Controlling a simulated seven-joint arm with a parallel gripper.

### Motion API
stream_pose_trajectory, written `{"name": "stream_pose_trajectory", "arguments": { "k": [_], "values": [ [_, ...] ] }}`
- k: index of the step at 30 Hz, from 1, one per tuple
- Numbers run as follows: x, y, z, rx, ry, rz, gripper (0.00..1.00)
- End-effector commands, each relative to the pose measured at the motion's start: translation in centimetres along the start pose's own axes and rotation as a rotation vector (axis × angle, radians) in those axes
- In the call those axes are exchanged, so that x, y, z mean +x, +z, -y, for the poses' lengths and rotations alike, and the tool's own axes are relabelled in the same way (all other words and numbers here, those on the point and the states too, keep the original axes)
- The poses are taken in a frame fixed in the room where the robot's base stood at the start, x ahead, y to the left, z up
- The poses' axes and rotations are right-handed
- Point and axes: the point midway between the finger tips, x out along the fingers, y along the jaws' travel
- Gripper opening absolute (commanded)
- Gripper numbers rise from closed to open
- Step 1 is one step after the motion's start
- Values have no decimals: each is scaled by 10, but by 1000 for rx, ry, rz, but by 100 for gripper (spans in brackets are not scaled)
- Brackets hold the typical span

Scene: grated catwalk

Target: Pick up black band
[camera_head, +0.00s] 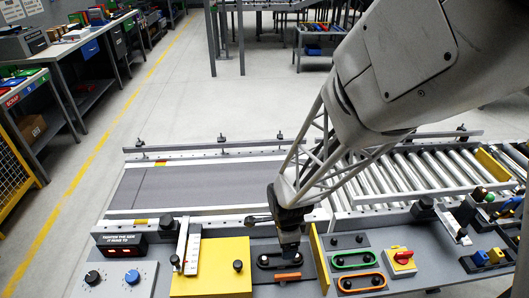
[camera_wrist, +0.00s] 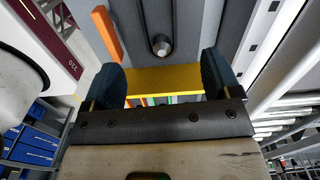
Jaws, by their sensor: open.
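The black band (camera_head: 265,262) lies on the grey bench panel, looped around black pegs, and my gripper hides part of it in the head view. In the wrist view a dark band (camera_wrist: 142,22) runs around a round peg (camera_wrist: 161,45) between the fingers. My gripper (camera_head: 290,250) points down over the right part of the band. In the wrist view my gripper (camera_wrist: 162,68) is open, one dark pad on each side of the peg, with nothing held. Whether the pads touch the panel cannot be told.
An orange bar (camera_head: 288,276) lies just in front of the band. A yellow upright plate (camera_head: 318,258) stands close on the right, then a green band (camera_head: 352,260) and an orange band (camera_head: 361,283). A yellow block (camera_head: 212,268) is on the left. A conveyor belt (camera_head: 200,190) lies behind.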

Motion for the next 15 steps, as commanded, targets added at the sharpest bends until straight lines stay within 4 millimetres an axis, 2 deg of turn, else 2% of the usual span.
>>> {"name": "stream_pose_trajectory", "arguments": {
  "k": [5, 15],
  "values": [
    [15, 4, 0, 65, 8, -1, 83],
    [16, 4, 0, 72, 9, -1, 83]
  ]
}}
